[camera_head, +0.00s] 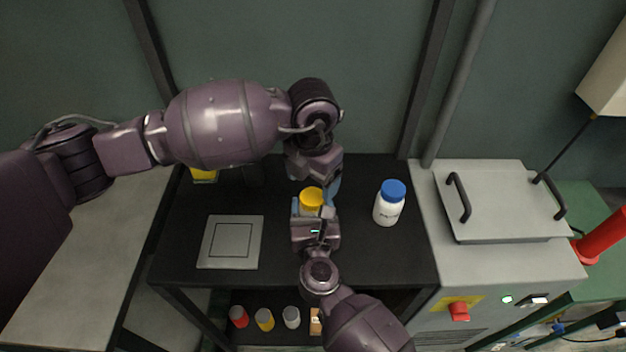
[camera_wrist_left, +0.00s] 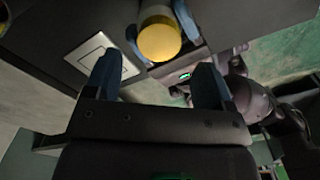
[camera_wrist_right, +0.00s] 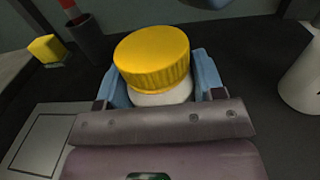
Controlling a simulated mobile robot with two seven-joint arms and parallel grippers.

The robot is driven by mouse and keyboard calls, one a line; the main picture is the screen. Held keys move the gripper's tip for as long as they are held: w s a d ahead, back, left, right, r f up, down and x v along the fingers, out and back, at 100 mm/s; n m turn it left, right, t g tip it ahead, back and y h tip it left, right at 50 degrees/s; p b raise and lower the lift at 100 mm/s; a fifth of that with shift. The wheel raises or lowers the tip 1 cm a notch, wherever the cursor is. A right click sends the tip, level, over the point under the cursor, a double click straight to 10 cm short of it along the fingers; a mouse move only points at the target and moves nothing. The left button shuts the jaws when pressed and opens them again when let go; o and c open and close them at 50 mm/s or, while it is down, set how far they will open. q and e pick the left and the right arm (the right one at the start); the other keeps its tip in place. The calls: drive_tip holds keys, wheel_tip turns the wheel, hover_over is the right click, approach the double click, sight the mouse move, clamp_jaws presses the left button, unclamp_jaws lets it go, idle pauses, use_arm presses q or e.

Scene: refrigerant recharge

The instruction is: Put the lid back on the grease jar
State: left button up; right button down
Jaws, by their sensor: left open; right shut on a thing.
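The grease jar (camera_wrist_right: 162,97) is white and stands upright between the blue fingers of my right gripper (camera_wrist_right: 160,85), which is shut on it. The ribbed yellow lid (camera_wrist_right: 152,55) sits on top of the jar; whether it is fully seated I cannot tell. In the head view the lid (camera_head: 311,197) shows above the black table, with my right gripper (camera_head: 312,208) around the jar. My left gripper (camera_wrist_left: 158,65) is open and empty, just beyond the jar, with the lid (camera_wrist_left: 160,42) ahead of its fingers. The left fingers are partly hidden in the head view.
A white bottle with a blue cap (camera_head: 388,203) stands right of the jar. A grey square plate (camera_head: 231,242) lies to the left. A yellow block (camera_wrist_right: 47,48) and a dark cup (camera_wrist_right: 92,42) stand behind. Several small containers are on the shelf below. A grey machine (camera_head: 500,270) borders the right.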

sight(312, 196)
use_arm(q)
drive_tip(key=shift+r, duration=0.1)
drive_tip(key=shift+r+n, duration=1.65)
drive_tip(key=shift+n, duration=0.05)
drive_tip(key=shift+f, duration=0.1)
drive_tip(key=shift+f, duration=3.9)
drive_tip(key=shift+c, duration=0.4)
drive_tip(key=c, duration=0.9)
drive_tip(key=shift+m, duration=1.7)
